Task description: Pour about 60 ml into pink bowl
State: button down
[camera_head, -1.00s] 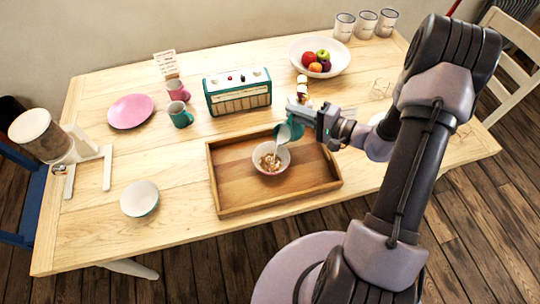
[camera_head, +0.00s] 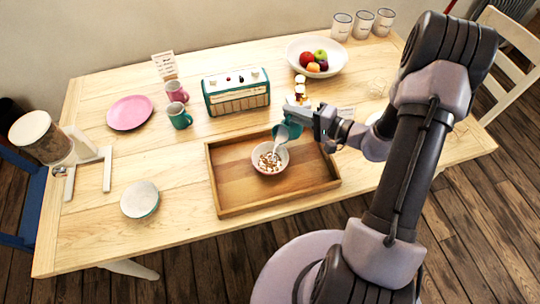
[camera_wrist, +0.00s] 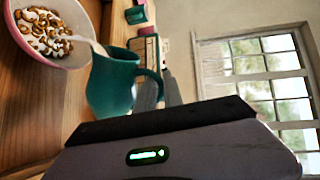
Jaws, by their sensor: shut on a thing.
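The pink bowl (camera_head: 258,167) stands on the wooden tray; its outside shows pink in the wrist view (camera_wrist: 76,62) and its inside is white. It holds brown cereal rings with white milk among them. My gripper (camera_head: 312,118) is shut on a teal jug (camera_head: 295,130), just above and right of the bowl in the head view. The jug is tilted towards the bowl, and a white stream (camera_wrist: 97,46) runs from its lip into the cereal. The teal jug fills the middle of the wrist view (camera_wrist: 110,88). The fingertips' contact with it is partly hidden.
The wooden tray (camera_head: 228,199) has raised edges. A teal radio (camera_head: 237,95), two mugs, a pink plate (camera_head: 130,112) and a fruit bowl (camera_head: 328,70) stand behind. A pale bowl (camera_head: 140,198) and a cereal dispenser (camera_head: 42,137) are at left.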

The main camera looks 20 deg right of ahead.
jog(key=shift+s+a+f+n, duration=0.2)
jog(key=shift+s+a+n, duration=0.1)
jog(key=shift+a+n, duration=0.15)
dwell(1.0)
